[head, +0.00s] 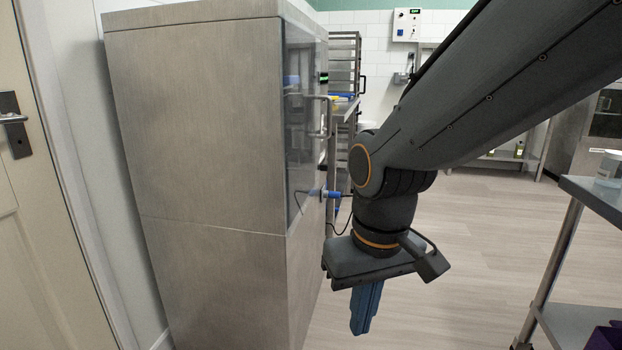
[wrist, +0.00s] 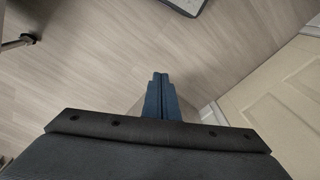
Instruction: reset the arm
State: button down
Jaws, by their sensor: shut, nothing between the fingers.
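My arm reaches in from the upper right in the head view and bends down at the wrist. My gripper (head: 364,308) points downward with its blue fingers together, empty, above the open floor just right of the steel cabinet. In the wrist view the blue fingers of my gripper (wrist: 160,80) also lie against each other, with nothing between them and bare floor beyond.
A tall steel cabinet (head: 200,130) with a glass-fronted side stands left of my arm. A steel table (head: 592,192) is at the right edge. A cream door (head: 30,220) is at far left. Pale floor (head: 480,260) is clear between cabinet and table.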

jog(key=s+g, duration=0.1)
jog(key=s, duration=0.5)
jog(key=d+r+m+p, duration=0.3)
jog(key=d+r+p, duration=0.8)
jog(key=p, duration=1.1)
notch_tip(320, 180, up, 2)
jog(key=shift+w+d+r+m+h, duration=0.1)
jog(key=shift+w+d+m+h, duration=0.15)
jog(key=shift+d+m+h, duration=0.05)
